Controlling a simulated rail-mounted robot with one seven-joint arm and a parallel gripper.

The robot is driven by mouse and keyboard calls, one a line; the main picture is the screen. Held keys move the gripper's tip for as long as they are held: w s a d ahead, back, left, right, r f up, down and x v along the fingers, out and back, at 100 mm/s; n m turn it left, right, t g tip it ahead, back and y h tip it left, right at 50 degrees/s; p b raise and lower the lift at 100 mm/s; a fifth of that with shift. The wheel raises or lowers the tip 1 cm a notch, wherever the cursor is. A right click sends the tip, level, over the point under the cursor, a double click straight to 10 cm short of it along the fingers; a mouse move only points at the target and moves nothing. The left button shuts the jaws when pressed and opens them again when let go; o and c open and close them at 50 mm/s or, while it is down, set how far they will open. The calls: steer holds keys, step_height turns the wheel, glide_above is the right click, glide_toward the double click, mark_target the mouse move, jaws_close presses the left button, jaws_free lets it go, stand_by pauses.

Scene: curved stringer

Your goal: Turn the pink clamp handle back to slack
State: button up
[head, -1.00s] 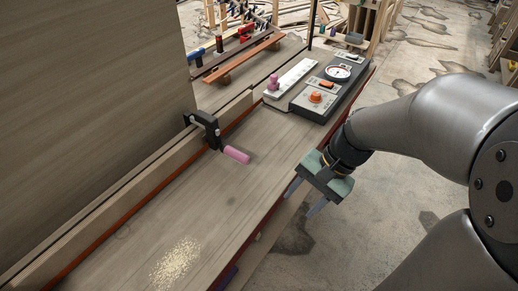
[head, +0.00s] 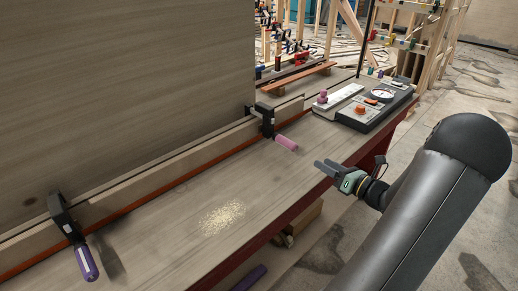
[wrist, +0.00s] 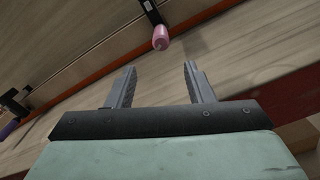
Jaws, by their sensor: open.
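The pink clamp handle (head: 286,143) sticks out over the bench from a black clamp (head: 265,118) on the long wooden fence strip. In the wrist view the pink handle (wrist: 160,37) shows end-on, beyond my fingertips and a little above the gap between them. My gripper (head: 328,168) is to the right of the handle in the head view, near the bench's front edge, apart from it. In the wrist view my gripper (wrist: 160,75) is open and empty, with its two fingers spread.
A purple-handled clamp (head: 85,262) is at the near left. A control box with an orange knob (head: 361,110) and a dial stands at the right on the bench. Sawdust (head: 222,218) lies on the bench top. A tall wooden panel (head: 110,90) rises behind the fence.

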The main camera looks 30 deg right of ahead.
mark_target(285, 141)
steer(key=x, duration=1.7)
steer(key=c, duration=1)
